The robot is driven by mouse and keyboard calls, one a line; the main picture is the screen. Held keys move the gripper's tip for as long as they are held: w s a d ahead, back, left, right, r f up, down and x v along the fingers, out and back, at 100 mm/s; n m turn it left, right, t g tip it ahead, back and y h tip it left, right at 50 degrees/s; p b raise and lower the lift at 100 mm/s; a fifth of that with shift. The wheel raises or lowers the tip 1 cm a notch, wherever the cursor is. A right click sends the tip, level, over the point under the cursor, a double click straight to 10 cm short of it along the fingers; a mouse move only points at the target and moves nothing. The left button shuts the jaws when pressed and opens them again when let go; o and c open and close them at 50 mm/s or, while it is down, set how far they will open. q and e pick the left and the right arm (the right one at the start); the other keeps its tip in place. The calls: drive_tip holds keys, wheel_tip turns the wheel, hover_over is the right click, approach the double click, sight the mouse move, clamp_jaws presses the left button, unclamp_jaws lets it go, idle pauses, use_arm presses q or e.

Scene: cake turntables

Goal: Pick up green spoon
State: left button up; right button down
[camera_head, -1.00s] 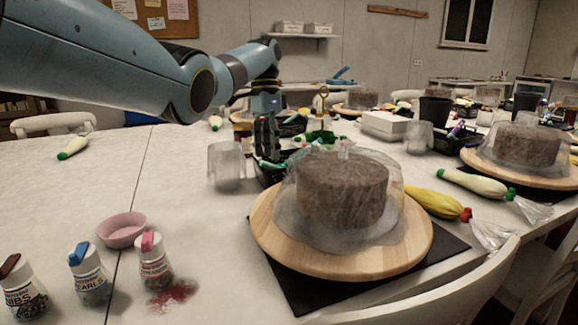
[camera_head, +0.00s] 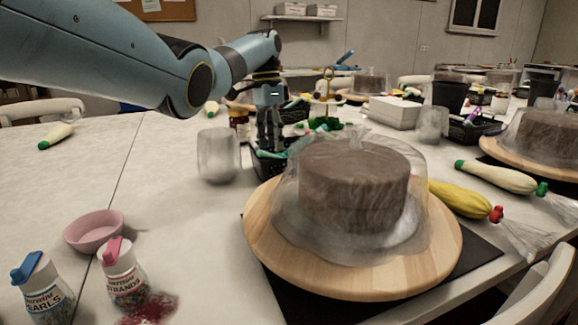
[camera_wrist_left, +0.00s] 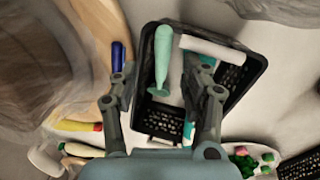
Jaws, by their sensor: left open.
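A mint-green spoon (camera_wrist_left: 162,55) lies in a black basket (camera_wrist_left: 252,75) in the left wrist view. My left gripper (camera_wrist_left: 160,85) is open over the basket, with one finger on each side of the spoon and nothing held. In the head view my left gripper (camera_head: 268,147) points down at the black basket (camera_head: 262,168), which stands behind the covered cake. The spoon is hard to make out there, partly hidden by the fingers and the cake cover. Whether the fingers touch the spoon is unclear. My right gripper is not in view.
A covered brown cake on a wooden turntable (camera_head: 275,262) stands close in front of the basket. A clear cup (camera_head: 218,155) is left of the basket. The table's left side is mostly clear.

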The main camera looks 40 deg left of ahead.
sight(273, 155)
use_arm(q)
drive_tip(key=f, duration=0.3)
drive_tip(key=shift+s+d+f+b, duration=0.1)
drive_tip(key=shift+s+b, duration=0.1)
drive_tip(key=shift+b, duration=0.1)
drive_tip(key=shift+s+d+f, duration=0.1)
drive_tip(key=shift+d+f, duration=0.05)
drive_tip(key=shift+f, duration=0.2)
clamp_jaws()
